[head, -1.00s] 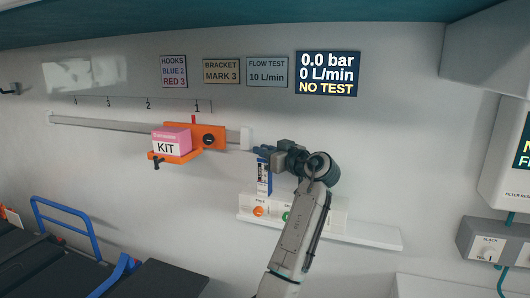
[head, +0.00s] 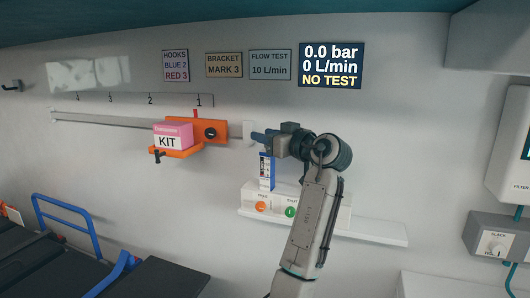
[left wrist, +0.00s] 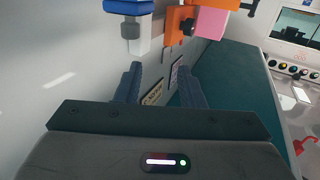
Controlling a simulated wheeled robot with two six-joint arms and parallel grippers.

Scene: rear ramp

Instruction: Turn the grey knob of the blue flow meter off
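The blue flow meter (head: 266,172) stands upright at the wall shelf, a pale scale on its front. Its top is hidden behind my left gripper in the head view. My left gripper (head: 259,139) is above it, pointing left. In the left wrist view, which looks upside down, a blue part (left wrist: 128,6) with a small grey knob (left wrist: 130,31) shows at the top, probably the flow meter. The left fingers (left wrist: 160,88) are apart with nothing between them, and the knob lies beyond their tips. My right gripper is not in view.
A rail (head: 105,123) carries an orange bracket (head: 208,130) with a pink kit box (head: 173,136), left of the gripper. The shelf (head: 375,233) has an orange button (head: 261,206) and a green button (head: 290,211). The display (head: 331,66) reads 0.0 bar, 0 L/min, NO TEST.

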